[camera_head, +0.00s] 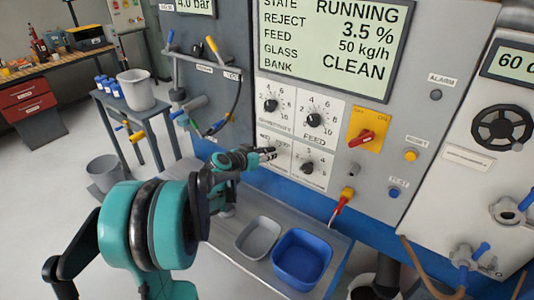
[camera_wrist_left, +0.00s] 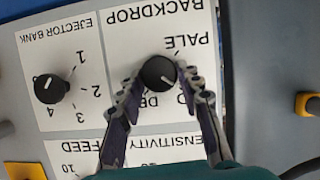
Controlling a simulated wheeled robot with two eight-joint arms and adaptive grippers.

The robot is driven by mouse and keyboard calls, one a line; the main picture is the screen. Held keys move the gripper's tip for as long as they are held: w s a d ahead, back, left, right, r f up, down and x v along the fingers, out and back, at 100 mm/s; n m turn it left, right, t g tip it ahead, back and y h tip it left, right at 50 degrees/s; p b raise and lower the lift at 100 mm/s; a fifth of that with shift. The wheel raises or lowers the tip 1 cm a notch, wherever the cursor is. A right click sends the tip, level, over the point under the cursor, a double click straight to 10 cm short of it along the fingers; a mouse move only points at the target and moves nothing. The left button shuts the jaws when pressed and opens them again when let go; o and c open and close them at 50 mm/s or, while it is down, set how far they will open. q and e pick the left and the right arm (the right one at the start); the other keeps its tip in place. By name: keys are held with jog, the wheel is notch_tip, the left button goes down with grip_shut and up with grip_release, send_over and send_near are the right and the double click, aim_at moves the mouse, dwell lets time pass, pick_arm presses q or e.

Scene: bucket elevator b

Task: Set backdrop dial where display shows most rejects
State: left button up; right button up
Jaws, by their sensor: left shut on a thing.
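The backdrop dial (camera_wrist_left: 158,73) is a round black knob on a white plate, seen upside down in the left wrist view. Its white mark points to the lower right there. The word PALE reads beside it; other position words are partly hidden by the fingers. My left gripper (camera_wrist_left: 161,82) has a finger on each side of the knob and is shut on it. In the head view the left gripper (camera_head: 268,153) reaches the panel's lower left plate and hides the dial. The display (camera_head: 338,38) reads RUNNING, reject 3.5 %, feed 50 kg/h, CLEAN.
The sensitivity dial (camera_head: 270,105), feed dial (camera_head: 312,113) and ejector bank dial (camera_head: 307,168) sit close by. A red switch on a yellow plate (camera_head: 368,130) is to the right. A grey tray (camera_head: 258,238) and blue bin (camera_head: 302,260) stand below the panel.

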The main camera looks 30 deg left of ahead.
pick_arm(q)
jog(key=n+h, duration=0.2)
jog(key=shift+a+f+n, duration=0.1)
jog(key=shift+a+n, duration=0.15)
jog(key=shift+n, duration=0.15)
jog(key=shift+a+f+n+t+h+b, duration=0.15)
jog(key=shift+n+t+h+b, duration=0.2)
jog(key=shift+n+h+b, duration=0.9)
jog(key=shift+f+n+t+h+b, duration=0.15)
jog(key=shift+n+t+h+b, duration=0.25)
jog(key=shift+n, duration=1.55)
jog(key=shift+a+f+n+t+h+b, duration=0.15)
jog(key=shift+n+t+h+b, duration=0.2)
jog(key=shift+n+h+b, duration=0.9)
jog(key=shift+d+n+y, duration=0.1)
jog(key=shift+n+y, duration=0.45)
jog(key=shift+y, duration=0.05)
jog(key=o, duration=1.1)
jog(key=shift+o, duration=0.2)
